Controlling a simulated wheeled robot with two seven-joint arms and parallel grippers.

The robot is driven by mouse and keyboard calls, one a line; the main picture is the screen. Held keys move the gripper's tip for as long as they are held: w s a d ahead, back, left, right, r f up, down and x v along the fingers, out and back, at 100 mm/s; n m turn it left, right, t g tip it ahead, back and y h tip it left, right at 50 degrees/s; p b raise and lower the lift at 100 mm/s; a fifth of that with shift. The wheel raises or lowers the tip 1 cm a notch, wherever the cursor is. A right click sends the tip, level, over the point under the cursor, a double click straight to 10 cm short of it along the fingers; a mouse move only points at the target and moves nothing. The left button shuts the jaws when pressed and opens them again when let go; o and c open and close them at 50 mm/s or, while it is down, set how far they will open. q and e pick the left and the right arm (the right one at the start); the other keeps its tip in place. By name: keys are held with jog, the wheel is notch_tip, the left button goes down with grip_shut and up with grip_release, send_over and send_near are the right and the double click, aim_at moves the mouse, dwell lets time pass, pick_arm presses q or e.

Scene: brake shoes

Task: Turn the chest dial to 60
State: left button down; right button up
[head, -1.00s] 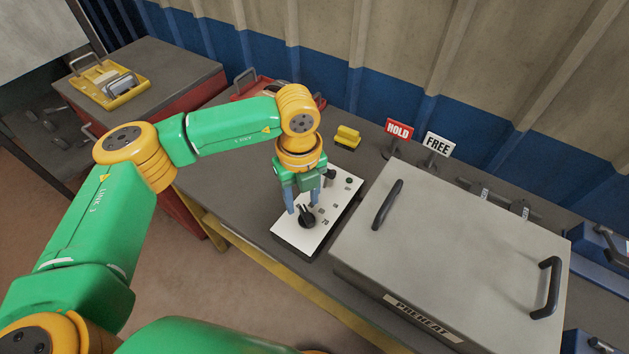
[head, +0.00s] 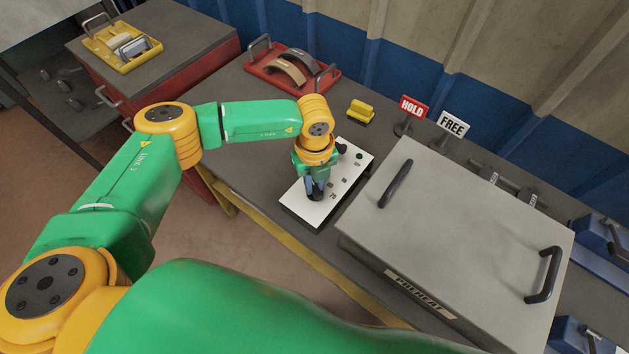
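The chest dial (head: 317,197) is a black knob at the near end of a white panel (head: 304,210), with printed numbers beside it, 70 nearest. Where its pointer is set is hidden by my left gripper. My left gripper (head: 315,192) points down at the dial, its blue fingers low around or against the knob. The fingers overlap in this view, so I cannot tell whether they are closed on it. The chest (head: 470,230) is a large grey box with two black handles and a PREHEAT label, right of the panel. My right gripper is not in view.
HOLD (head: 413,106) and FREE (head: 453,124) signs stand behind the chest. A yellow block (head: 361,111) and a red tray (head: 262,84) with curved shoes lie behind the panel. A yellow tray (head: 101,58) sits on the left cabinet. Bare bench lies left of the panel.

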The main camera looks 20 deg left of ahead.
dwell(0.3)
pick_arm(q)
jog(key=m+b, duration=0.2)
jog(key=m, duration=0.1)
jog(key=shift+f+b, duration=0.2)
jog(key=shift+b, duration=0.2)
jog(key=m+b, duration=0.3)
jog(key=m, duration=0.1)
jog(key=shift+m+b, duration=0.3)
jog(key=shift+b, duration=0.05)
jog(key=m+b, duration=0.3)
jog(key=m, duration=0.1)
jog(key=shift+d+b, duration=0.1)
jog(key=shift+b, duration=0.2)
jog(key=shift+r+m+b, duration=0.2)
jog(key=shift+m+b, duration=1)
jog(key=shift+m, duration=0.8)
jog(key=shift+r, duration=0.1)
jog(key=c, duration=0.8)
grip_release()
